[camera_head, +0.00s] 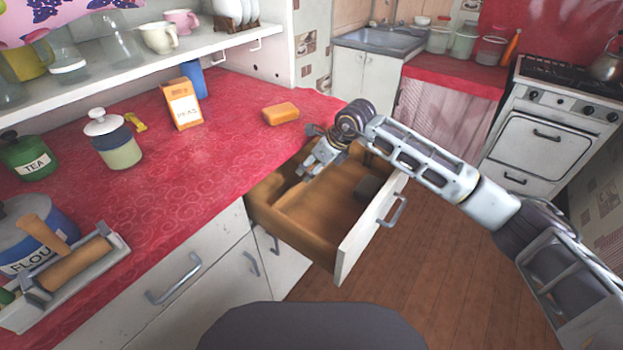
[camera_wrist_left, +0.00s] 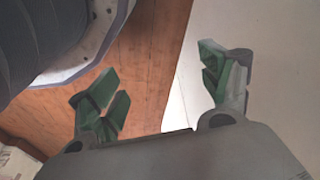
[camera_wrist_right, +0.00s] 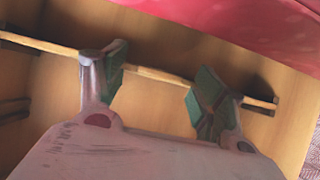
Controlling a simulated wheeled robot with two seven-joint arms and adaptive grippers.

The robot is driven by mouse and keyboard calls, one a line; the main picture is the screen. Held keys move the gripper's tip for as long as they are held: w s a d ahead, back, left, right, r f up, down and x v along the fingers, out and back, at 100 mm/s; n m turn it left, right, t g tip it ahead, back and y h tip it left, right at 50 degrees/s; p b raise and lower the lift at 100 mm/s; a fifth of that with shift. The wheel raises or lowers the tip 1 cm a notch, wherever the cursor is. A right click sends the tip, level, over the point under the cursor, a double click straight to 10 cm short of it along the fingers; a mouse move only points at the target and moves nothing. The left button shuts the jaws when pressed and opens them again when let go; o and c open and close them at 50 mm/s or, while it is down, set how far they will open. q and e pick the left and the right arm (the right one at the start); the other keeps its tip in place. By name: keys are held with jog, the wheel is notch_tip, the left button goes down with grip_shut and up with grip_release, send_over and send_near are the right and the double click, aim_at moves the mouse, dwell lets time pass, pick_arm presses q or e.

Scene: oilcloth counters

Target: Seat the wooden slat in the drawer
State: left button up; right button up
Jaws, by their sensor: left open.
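The white-fronted wooden drawer (camera_head: 318,215) stands pulled out below the red counter. My right gripper (camera_head: 318,160) is over the drawer's back left part. In the right wrist view this gripper (camera_wrist_right: 158,85) has its green-padded fingers wide apart. The thin wooden slat (camera_wrist_right: 155,74) runs across the drawer there, past both fingers, which hide parts of it. Its ends lie near dark brackets on the left (camera_wrist_right: 30,44) and right; I cannot tell how deep it sits. My left gripper (camera_wrist_left: 165,85) is open and empty in its wrist view, outside the head view.
A dark grey block (camera_head: 369,187) lies in the drawer near its front. On the counter stand an orange bar (camera_head: 281,113), a peas box (camera_head: 182,105), canisters and a tray (camera_head: 75,280) with a rolling pin. The middle of the counter is clear.

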pick_arm(q)
jog(key=shift+w, duration=0.1)
pick_arm(e)
jog(key=c, duration=1.4)
jog(key=shift+r, duration=0.15)
jog(key=shift+r, duration=0.5)
pick_arm(q)
jog(key=shift+s+a+f+p, duration=0.1)
jog(key=shift+a+f+p, duration=0.2)
jog(key=shift+f, duration=0.45)
jog(key=shift+s+a+f+p, duration=0.1)
jog(key=shift+a+f+p, duration=0.15)
jog(key=shift+f, duration=0.55)
jog(key=shift+s+a+f+p, duration=0.1)
jog(key=shift+a+f+p, duration=0.2)
jog(key=shift+f, duration=0.45)
pick_arm(e)
jog(key=shift+r, duration=8.4)
